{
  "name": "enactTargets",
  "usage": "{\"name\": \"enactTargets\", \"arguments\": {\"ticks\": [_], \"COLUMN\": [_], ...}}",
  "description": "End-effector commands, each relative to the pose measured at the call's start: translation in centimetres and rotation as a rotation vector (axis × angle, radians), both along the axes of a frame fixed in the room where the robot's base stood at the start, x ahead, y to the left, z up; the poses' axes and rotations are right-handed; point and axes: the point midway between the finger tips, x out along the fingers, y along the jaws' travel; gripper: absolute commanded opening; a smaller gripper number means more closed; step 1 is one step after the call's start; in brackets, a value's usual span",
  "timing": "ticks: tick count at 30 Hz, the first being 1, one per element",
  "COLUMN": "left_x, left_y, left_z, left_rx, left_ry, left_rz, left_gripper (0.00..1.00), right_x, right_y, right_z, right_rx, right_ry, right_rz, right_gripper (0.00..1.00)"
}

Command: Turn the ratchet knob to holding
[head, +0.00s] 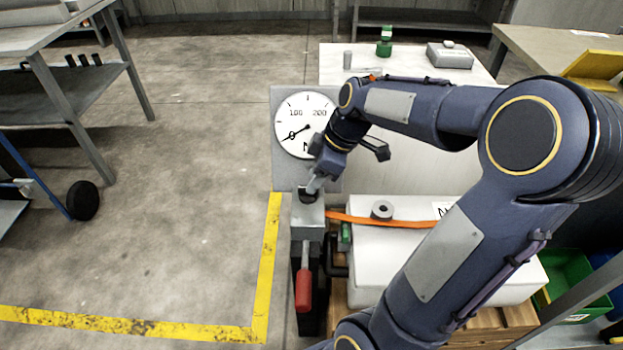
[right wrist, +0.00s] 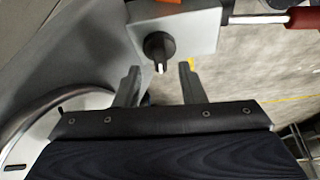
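The ratchet knob (right wrist: 158,47) is a small black knob with a white pointer mark, on the face of a grey metal box (right wrist: 200,30). In the right wrist view the pointer faces down the picture, toward my gripper. No label beside it is readable. My right gripper (right wrist: 158,70) is open, its two fingers apart on either side of the knob's line and just short of it. In the head view my right gripper (head: 313,187) is over the top of the box (head: 308,218) and partly hides the knob. My left gripper is not in view.
A red-handled lever (head: 303,290) hangs below the box. An orange strap (head: 350,219) runs right over a white block (head: 380,265).

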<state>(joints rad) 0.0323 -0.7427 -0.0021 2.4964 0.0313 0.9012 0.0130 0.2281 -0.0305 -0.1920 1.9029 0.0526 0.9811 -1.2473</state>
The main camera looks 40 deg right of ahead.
Motion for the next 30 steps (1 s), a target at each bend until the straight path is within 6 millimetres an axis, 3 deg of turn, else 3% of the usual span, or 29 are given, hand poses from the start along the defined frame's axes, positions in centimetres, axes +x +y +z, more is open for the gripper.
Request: {"name": "enactTargets", "arguments": {"ticks": [1,7,18,24,30], "left_x": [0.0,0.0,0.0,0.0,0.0], "left_y": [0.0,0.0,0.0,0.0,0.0], "left_z": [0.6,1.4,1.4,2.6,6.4], "left_rx": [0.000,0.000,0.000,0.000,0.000], "left_ry": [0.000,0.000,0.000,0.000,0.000], "left_rz": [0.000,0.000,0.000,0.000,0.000], "left_gripper": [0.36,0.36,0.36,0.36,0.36], "right_x": [-0.2,-1.0,-1.3,-1.1,-0.3], "right_y": [-0.3,-1.1,-1.3,-1.2,-0.7], "right_z": [1.3,3.8,4.3,4.7,5.1], "right_rx": [-0.001,-0.001,-0.001,0.010,0.037], "right_ry": [-0.004,-0.002,0.000,0.039,0.194], "right_rz": [-0.002,-0.002,0.000,-0.067,-0.383], "right_gripper": [0.36,0.36,0.36,0.61,0.62]}}
